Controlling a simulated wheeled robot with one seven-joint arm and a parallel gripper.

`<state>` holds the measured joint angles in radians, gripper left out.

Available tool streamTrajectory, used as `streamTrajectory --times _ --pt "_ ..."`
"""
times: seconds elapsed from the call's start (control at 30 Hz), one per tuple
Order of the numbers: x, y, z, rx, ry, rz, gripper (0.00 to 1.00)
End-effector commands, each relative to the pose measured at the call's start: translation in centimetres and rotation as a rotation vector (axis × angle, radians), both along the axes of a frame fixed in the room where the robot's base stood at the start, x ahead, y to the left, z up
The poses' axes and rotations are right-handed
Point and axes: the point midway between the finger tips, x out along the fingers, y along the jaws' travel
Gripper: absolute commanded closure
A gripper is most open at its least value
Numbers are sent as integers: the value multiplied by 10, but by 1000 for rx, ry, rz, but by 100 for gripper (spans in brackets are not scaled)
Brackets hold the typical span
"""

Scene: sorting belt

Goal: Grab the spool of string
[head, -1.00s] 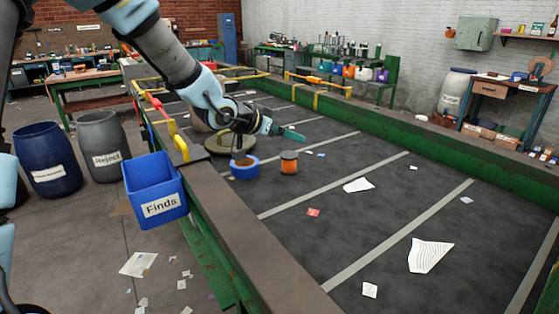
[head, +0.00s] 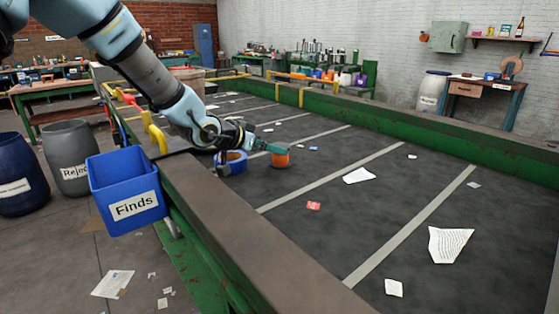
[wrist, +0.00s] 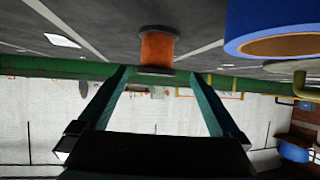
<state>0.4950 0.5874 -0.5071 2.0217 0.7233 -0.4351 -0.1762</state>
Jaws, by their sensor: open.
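The spool of string (head: 281,159) is orange with dark ends and stands upright on the dark belt. In the wrist view the spool (wrist: 157,49) shows just beyond and between my fingertips, not enclosed as far as I can see. My gripper (head: 268,148) is open, low over the belt, its teal fingers reaching toward the spool from the left and overlapping its top in the head view. In the wrist view both fingers of my gripper (wrist: 160,75) are spread wide with nothing between them.
A blue Finds bin (head: 125,187) hangs on the belt's near side. Paper scraps, such as a white sheet (head: 358,175), lie to the right. The belt has raised side rails (head: 215,227).

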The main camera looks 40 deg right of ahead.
Motion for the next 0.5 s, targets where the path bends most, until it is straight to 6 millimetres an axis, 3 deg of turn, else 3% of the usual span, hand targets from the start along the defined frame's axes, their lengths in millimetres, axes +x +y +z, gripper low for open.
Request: streamTrajectory --times 0.1,0.5 --pt "1 -18 -9 1 2 -2 0" --pt "2 -53 -28 1 2 -3 0"
